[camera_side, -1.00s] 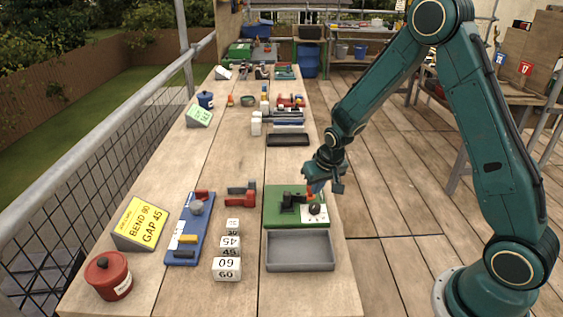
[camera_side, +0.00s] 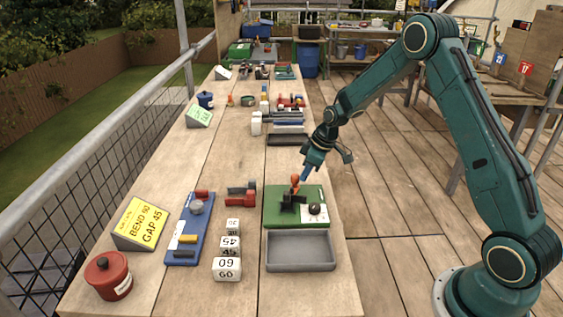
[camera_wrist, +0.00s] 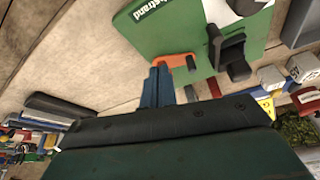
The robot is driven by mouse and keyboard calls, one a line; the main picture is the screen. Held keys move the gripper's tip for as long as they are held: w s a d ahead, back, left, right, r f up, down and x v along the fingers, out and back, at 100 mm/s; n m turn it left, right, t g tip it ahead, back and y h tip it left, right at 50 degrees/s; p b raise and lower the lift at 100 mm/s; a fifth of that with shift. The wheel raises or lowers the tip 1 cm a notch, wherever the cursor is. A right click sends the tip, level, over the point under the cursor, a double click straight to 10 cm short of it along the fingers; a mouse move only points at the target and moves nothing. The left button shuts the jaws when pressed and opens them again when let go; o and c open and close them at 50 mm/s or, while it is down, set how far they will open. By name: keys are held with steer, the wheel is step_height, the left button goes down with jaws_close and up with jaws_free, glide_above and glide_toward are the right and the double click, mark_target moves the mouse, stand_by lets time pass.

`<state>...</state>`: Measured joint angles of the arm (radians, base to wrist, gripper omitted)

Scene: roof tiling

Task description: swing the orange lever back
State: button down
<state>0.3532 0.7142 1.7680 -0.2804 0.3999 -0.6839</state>
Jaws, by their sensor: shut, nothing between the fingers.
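The green board (camera_side: 284,217) lies on the bench and carries a black clamp-like block (camera_side: 292,201), a white plate with a dark round knob (camera_side: 315,209) and the orange lever (camera_side: 295,182). The lever stands up at the board's far edge, beside the black block. My gripper (camera_side: 305,176) is shut and empty, with its blue fingers pointing down just right of the lever's top. In the wrist view the blue fingertips (camera_wrist: 158,84) are close to the orange lever (camera_wrist: 180,61); I cannot tell whether they touch. The black block (camera_wrist: 228,50) also shows there.
A grey tray (camera_side: 300,268) is in front of the green board. Number blocks (camera_side: 228,268), red and dark blocks (camera_side: 240,197) and a blue board (camera_side: 186,247) are to the left. A black tray (camera_side: 288,140) is farther back.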

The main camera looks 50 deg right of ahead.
steer(key=w+n, duration=0.2)
steer(key=n, duration=0.1)
steer(key=w+n+g+y, duration=0.1)
steer(key=shift+w+a+n, duration=0.25)
steer(key=shift+a+n, duration=0.15)
steer(key=shift+w+a+n+g+y, duration=0.25)
steer(key=shift+w+n, duration=0.15)
steer(key=shift+n, duration=0.2)
steer(key=shift+w+a+n+g+y, duration=0.2)
steer(key=shift+w+n, duration=0.15)
steer(key=shift+n, duration=0.25)
steer(key=shift+w+a+n+g, duration=0.35)
steer(key=shift+w+a+n, duration=0.25)
steer(key=shift+n, duration=0.6)
